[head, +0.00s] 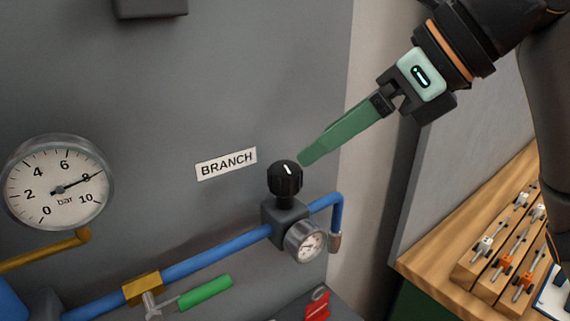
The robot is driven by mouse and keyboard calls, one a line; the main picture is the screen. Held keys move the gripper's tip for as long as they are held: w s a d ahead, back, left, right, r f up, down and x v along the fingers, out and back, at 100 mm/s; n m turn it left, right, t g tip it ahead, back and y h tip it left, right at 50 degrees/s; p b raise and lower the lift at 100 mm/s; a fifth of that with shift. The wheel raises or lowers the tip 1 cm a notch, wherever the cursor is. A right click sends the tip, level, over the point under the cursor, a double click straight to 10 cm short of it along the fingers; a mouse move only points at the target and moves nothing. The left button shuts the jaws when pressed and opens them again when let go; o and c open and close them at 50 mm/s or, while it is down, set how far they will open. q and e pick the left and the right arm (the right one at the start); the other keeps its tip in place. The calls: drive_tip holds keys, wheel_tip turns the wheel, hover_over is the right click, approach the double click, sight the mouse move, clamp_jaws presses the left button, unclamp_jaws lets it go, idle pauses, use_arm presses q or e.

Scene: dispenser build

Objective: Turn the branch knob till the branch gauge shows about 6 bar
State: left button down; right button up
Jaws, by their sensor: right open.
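The branch knob (286,178) is black and ribbed with a white mark on its top. It stands on a dark grey block on the blue pipe, below the BRANCH label (226,163). The small round branch gauge (307,242) sits at the front of that block; its needle is too small to read surely. My right gripper (305,158) comes in from the upper right with green fingers. It is open, with its tips just above and right of the knob, apparently not touching it. My left gripper is out of view.
A large gauge (60,182) at the left reads about 8 bar. A valve with a green lever (206,292) sits on the blue pipe (215,252). A red tag (317,306) is at the bottom. A wooden bench (440,262) with racks of small fittings is at the right.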

sight(288, 166)
drive_tip(key=p+x, duration=0.1)
drive_tip(key=x, duration=0.7)
drive_tip(key=shift+a+f, duration=0.15)
drive_tip(key=shift+a, duration=0.1)
clamp_jaws()
